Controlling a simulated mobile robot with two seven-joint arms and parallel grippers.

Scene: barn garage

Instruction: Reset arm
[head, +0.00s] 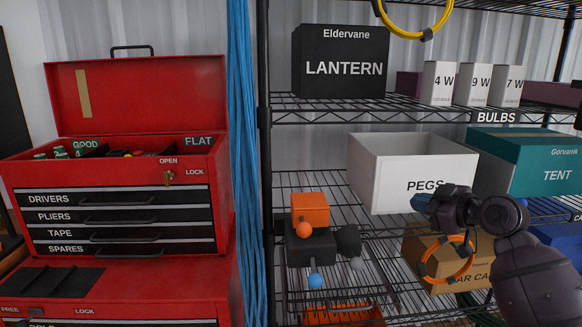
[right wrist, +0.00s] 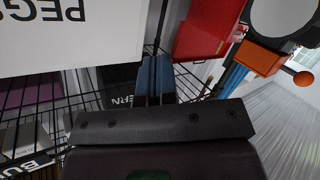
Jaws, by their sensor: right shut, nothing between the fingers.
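My right gripper (head: 424,203) is in front of the shelf rack, at the lower right edge of the white PEGS box (head: 377,180). Its arm comes in from the right. In the right wrist view its blue fingers (right wrist: 155,80) are together, with nothing between them. The PEGS box also shows in that view at upper left (right wrist: 80,30), upside down. My left gripper does not show in either view.
A black wire rack (head: 300,182) holds a LANTERN box (head: 340,80), bulb boxes (head: 438,83), a teal TENT box (head: 540,150) and a brown box (head: 415,250). An orange-and-black item (head: 310,210) stands left of PEGS. An open red toolbox (head: 140,85) and blue cables (head: 241,180) are left.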

